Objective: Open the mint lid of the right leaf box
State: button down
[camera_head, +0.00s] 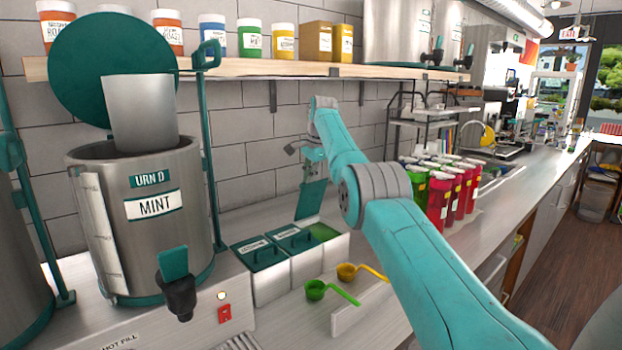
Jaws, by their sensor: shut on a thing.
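The leaf boxes stand in a row on the counter, right of the urn. The right leaf box (335,250) is uncovered on top and shows green contents. Its teal mint lid (311,201) is raised, steeply tilted, above the back left of the box. Whether its lower edge touches the box is hard to tell. My gripper (313,165) is at the lid's upper end, shut on it. My arm partly hides the wall behind. The other two boxes have their teal lids (258,254) (293,239) down.
A steel urn (150,240) labelled MINT stands left with its round lid raised. Green (318,290) and yellow (348,272) scoops lie in front of the boxes. Colourful cups (440,195) stand right, behind my arm. A wooden shelf (300,70) runs above.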

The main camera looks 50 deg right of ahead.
jog(key=shift+w+d, duration=0.1)
jog(key=shift+w, duration=0.05)
jog(key=c, duration=1.2)
grip_release()
jog(key=shift+r, duration=0.1)
jog(key=v, duration=1.2)
